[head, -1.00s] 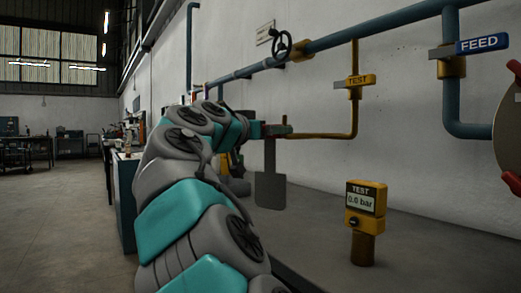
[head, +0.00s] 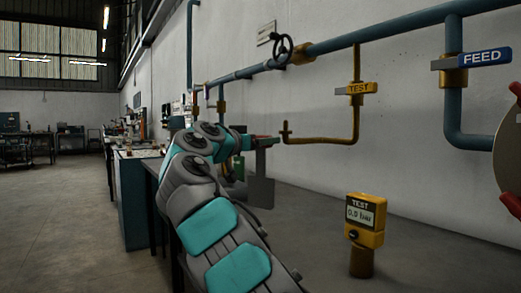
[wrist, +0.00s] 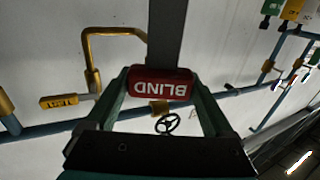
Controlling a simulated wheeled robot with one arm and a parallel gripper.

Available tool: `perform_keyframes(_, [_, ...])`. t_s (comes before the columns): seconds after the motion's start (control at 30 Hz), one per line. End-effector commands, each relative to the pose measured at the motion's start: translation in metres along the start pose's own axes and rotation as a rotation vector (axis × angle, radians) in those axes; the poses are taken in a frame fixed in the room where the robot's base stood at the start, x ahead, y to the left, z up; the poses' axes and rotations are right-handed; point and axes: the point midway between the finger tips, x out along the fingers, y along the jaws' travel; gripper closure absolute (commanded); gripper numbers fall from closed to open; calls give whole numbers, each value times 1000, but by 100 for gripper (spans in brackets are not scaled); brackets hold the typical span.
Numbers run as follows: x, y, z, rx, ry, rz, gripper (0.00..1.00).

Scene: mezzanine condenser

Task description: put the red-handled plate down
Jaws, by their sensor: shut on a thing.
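The red handle, marked BLIND, shows in the wrist view (wrist: 160,91) between the two fingers of my gripper (wrist: 160,76). My gripper is shut on it. The grey plate (wrist: 168,32) runs from the handle toward the top of that view. In the head view the grey plate (head: 262,192) hangs below my gripper (head: 264,142), in front of the wall and in the air as far as I can tell. Only a sliver of the red handle shows there, and my arm covers part of the area behind.
A yellow TEST pipe (head: 320,140) with an open-looking end is right of my gripper. A yellow gauge post (head: 365,220) reading 0.0 bar stands to the right. A bench (head: 125,200) with items lies left of my arm. Floor at left is clear.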

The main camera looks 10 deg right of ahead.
Motion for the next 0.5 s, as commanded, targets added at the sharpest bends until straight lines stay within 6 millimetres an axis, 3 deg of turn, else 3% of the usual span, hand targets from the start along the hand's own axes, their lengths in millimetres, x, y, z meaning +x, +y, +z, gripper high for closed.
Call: perform_keyframes(0.5, [1,-1,35,-2,1,2,100])
